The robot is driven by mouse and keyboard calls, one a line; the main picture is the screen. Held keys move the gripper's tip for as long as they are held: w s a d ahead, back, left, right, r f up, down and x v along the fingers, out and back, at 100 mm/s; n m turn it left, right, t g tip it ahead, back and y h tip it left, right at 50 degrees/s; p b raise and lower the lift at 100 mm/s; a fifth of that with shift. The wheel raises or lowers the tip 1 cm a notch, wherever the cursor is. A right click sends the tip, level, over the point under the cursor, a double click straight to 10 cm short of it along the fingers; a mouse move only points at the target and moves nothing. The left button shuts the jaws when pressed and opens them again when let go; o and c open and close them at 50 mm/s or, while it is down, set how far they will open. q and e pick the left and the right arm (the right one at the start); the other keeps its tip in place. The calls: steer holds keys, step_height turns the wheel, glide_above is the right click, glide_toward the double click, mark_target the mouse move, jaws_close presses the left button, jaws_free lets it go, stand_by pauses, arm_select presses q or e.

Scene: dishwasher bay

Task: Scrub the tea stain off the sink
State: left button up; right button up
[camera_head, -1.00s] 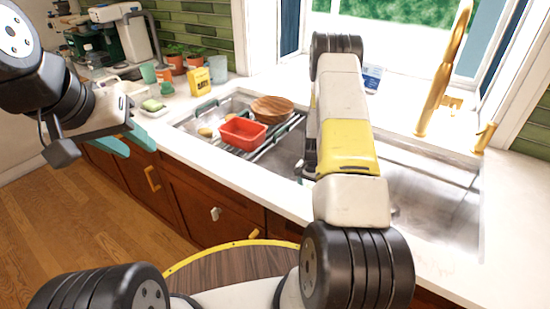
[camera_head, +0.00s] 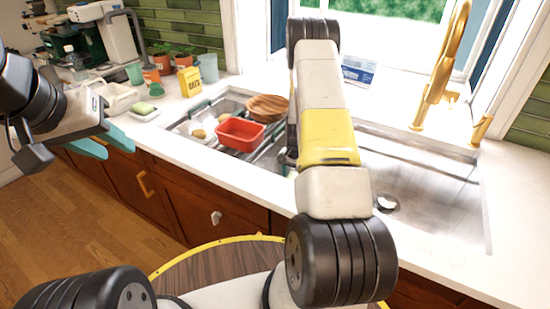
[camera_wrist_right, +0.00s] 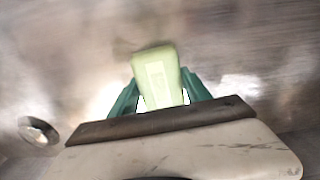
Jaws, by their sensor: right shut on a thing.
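The steel sink's right basin (camera_head: 430,205) has a round drain (camera_head: 386,203), which also shows at the left in the right wrist view (camera_wrist_right: 38,130). My right arm reaches over the sink and hides its own gripper in the head view. In the right wrist view my right gripper (camera_wrist_right: 160,92) is shut on a pale green sponge (camera_wrist_right: 155,68), close over the blurred steel. Brownish tones show on this steel, but I cannot tell stain from reflection. My left gripper (camera_head: 104,145) is open and empty, left of the counter's front edge.
A red tub (camera_head: 240,133) and a wooden bowl (camera_head: 267,107) sit at the left part of the sink. A gold faucet (camera_head: 440,75) stands behind the right basin. A green block (camera_head: 143,108) lies on a dish on the counter. A blue-and-white box (camera_head: 358,70) stands by the window.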

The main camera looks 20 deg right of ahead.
steer(key=shift+r, duration=2.65)
